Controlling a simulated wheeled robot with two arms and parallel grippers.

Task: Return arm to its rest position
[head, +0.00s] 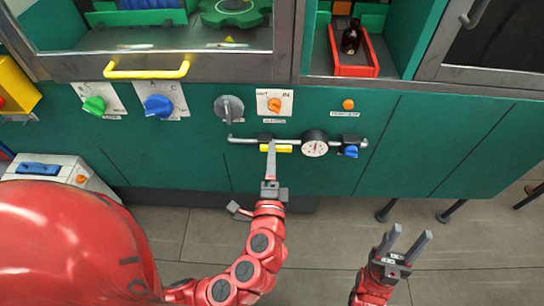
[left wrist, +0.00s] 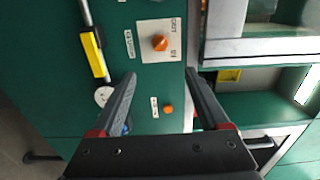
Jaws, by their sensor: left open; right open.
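My left gripper (head: 271,148) is in front of the green panel in the head view. Its fingers show edge-on and overlap the yellow valve handle (head: 284,149) in the picture; I cannot tell the gap in depth. In the left wrist view the gripper (left wrist: 160,82) has its two fingers spread with nothing between them. The yellow handle (left wrist: 95,55) lies outside the fingers there. My right gripper (head: 411,233) is open and empty at the lower right, over the floor. An amber bottle (head: 351,38) stands in a red tray (head: 353,71) in the right cabinet opening.
The panel carries a green knob (head: 94,106), a blue knob (head: 158,107), a grey knob (head: 229,108), an orange knob (head: 274,105) and a gauge (head: 314,143) on a pipe. A white box (head: 64,171) is at left. Floor (head: 335,225) between the grippers is clear.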

